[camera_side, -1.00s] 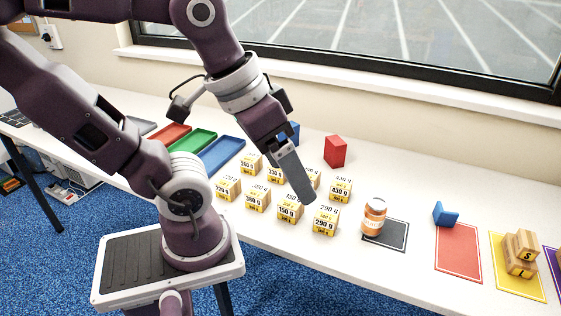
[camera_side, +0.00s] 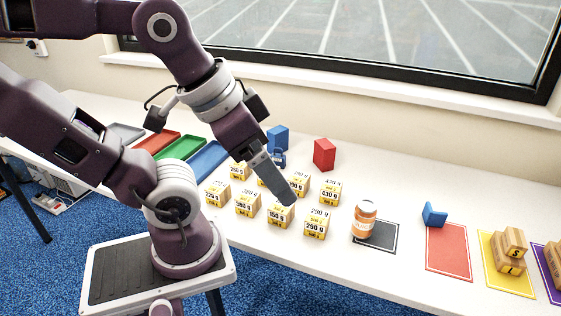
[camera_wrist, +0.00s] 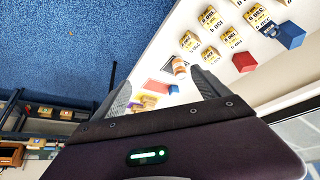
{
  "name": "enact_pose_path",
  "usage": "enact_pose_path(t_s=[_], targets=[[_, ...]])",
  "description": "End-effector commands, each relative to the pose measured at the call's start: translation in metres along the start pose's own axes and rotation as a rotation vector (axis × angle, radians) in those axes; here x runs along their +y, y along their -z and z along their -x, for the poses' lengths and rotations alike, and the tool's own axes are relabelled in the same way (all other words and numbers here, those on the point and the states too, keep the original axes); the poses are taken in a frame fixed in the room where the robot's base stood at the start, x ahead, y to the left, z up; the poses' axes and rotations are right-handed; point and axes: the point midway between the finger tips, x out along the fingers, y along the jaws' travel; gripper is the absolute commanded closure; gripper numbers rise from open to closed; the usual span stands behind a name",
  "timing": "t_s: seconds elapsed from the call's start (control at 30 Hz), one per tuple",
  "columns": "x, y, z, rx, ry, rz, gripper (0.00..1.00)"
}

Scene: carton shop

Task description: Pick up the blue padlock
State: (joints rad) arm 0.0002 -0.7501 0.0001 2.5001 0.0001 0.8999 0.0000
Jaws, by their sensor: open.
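My gripper (camera_side: 286,198) is tilted above the weight-marked boxes, nearer the table's front than the padlock. In the wrist view my gripper's two fingers (camera_wrist: 165,92) are spread wide with nothing between them.
Several yellow weight-marked boxes (camera_side: 315,226) stand around my gripper's tip. A blue block (camera_side: 279,134) and a red block (camera_side: 324,154) stand behind. Trays (camera_side: 208,160) lie left.

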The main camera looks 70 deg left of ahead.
Motion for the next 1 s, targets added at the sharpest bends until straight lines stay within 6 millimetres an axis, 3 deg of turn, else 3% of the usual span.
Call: enact_pose_path(t_s=[0.4,0.67,1.0], targets=[[0.0,0.0,0.0,0.0,0.0,0.0,0.15],[0.0,0.0,0.0,0.0,0.0,0.0,0.66],[-0.0035,0.005,-0.0012,-0.015,0.01,0.027,0.67]])
